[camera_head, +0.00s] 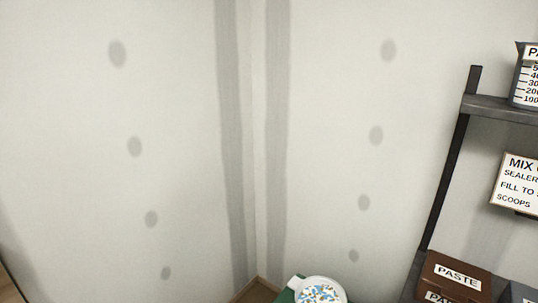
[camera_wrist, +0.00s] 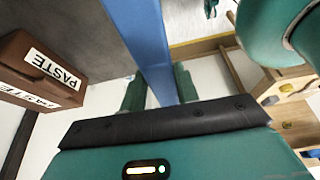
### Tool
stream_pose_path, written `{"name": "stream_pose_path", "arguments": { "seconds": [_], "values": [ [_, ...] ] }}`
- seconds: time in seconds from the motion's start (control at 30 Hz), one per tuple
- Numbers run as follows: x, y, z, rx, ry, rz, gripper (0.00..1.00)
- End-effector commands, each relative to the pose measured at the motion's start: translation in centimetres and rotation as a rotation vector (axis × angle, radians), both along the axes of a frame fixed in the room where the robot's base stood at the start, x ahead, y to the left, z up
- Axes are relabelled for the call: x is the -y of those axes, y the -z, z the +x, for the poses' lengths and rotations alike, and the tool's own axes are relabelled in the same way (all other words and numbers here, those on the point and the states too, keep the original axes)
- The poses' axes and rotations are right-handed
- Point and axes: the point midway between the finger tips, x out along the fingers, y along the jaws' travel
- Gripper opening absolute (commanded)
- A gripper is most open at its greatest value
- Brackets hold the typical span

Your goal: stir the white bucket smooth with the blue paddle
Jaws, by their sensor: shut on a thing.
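My gripper (camera_wrist: 159,84) shows in the wrist view, its two green fingers shut on the blue paddle (camera_wrist: 146,40). The paddle is a long flat blue bar that runs from the top edge down between the fingers. Its far end is out of view. I cannot make out the white bucket for certain in either view. A round white rim with a speckled blue and orange top (camera_head: 321,291) shows at the bottom of the head view, cut off by the edge; I cannot tell whether it is part of me.
A dark shelf (camera_head: 497,109) stands at the right, with a measuring jug (camera_head: 526,82), a mixing sign (camera_head: 517,184) and a brown PASTE box (camera_head: 455,276). The PASTE box also shows in the wrist view (camera_wrist: 38,72). Pale walls with grey patches meet in a corner behind.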

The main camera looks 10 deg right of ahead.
Motion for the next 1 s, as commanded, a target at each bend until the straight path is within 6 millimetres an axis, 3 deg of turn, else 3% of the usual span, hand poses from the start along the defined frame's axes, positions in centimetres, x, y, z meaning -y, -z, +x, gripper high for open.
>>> {"name": "stream_pose_path", "arguments": {
  "seconds": [0.17,0.47,0.67,0.8,1.0],
  "values": [
    [-0.2,1.4,4.1,-0.002,0.041,0.002,0.01],
    [-3.1,5.5,15.4,-0.002,0.197,0.003,0.01],
    [-7.6,8.6,22.8,-0.004,0.315,0.002,0.01],
    [-11.9,10.9,27.6,-0.002,0.401,0.001,0.01],
    [-18.7,13.8,32.6,-0.001,0.511,0.000,0.01]
  ]
}}
